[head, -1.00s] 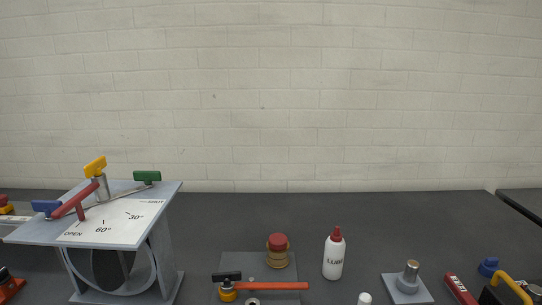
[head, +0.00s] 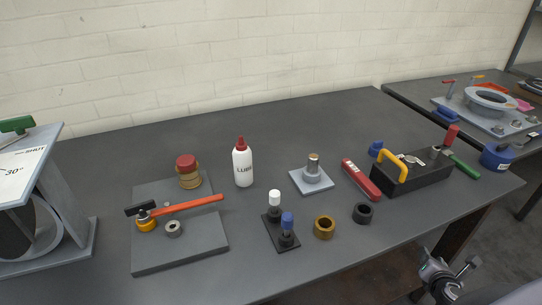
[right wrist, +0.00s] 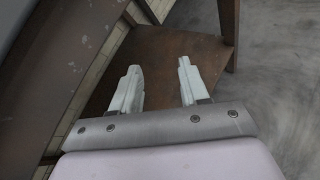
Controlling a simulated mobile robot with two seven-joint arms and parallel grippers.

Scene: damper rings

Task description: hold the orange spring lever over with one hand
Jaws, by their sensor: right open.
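An orange lever (head: 190,204) lies across a grey plate (head: 180,255) on the bench in the head view. Its left end has a black crosspiece (head: 139,208) above a yellow-orange round part (head: 147,224). A small grey ring (head: 173,229) is just below the lever. My right gripper (head: 449,278) is at the lower right, beyond the bench's front edge and far from the lever. The right wrist view shows its fingers (right wrist: 158,82) apart with nothing between them. My left gripper is not in view.
A damper stand (head: 45,200) is at the left. A red-capped jar (head: 188,172), a lube bottle (head: 243,163), a peg plate (head: 311,180), dark and bronze rings (head: 324,228) and a black toolbox (head: 415,174) stand on the bench. The back of the bench is clear.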

